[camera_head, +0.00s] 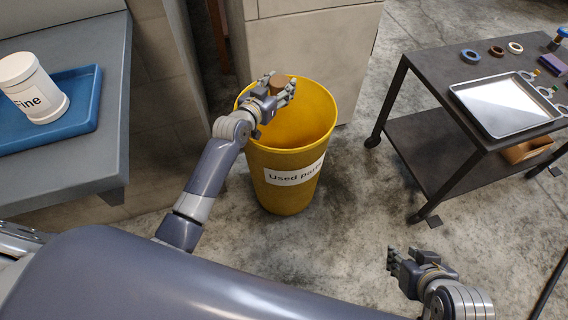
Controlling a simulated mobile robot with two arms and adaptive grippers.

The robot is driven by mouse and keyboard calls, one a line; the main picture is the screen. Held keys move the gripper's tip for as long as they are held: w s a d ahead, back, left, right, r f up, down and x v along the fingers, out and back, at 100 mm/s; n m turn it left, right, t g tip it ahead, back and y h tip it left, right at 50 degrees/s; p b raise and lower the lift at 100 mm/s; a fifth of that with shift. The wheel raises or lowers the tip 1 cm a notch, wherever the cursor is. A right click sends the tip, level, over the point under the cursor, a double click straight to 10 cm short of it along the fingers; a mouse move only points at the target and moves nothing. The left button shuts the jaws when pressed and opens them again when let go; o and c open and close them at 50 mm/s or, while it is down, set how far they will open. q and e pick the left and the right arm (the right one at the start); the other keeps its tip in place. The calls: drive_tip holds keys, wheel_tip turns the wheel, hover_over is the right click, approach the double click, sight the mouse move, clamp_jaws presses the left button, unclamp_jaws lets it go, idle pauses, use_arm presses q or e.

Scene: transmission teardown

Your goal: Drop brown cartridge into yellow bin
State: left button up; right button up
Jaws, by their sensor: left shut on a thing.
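The yellow bin (285,188) stands upright on the floor in the middle of the head view, with a white label reading "Used parts". My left gripper (281,88) is over the back left part of the bin's opening, shut on the small brown cartridge (279,80). The gripper's fingers hide part of the cartridge. My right gripper (392,262) is at the lower right, above the floor and apart from the bin. I cannot tell whether its jaws are open or shut.
A dark wheeled cart (424,66) at the right carries a metal tray (456,92) and several tape rolls. At the left, a grey bench (112,100) bears a blue tray (86,88) with a white jar (30,88). A cabinet (315,45) stands behind the bin.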

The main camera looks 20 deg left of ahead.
idle(0.3)
use_arm(q)
drive_tip(key=o, duration=1.2)
drive_tip(key=shift+s, duration=0.15)
drive_tip(key=v, duration=1.1)
drive_tip(key=shift+s+a, duration=0.1)
drive_tip(key=shift+s, duration=0.25)
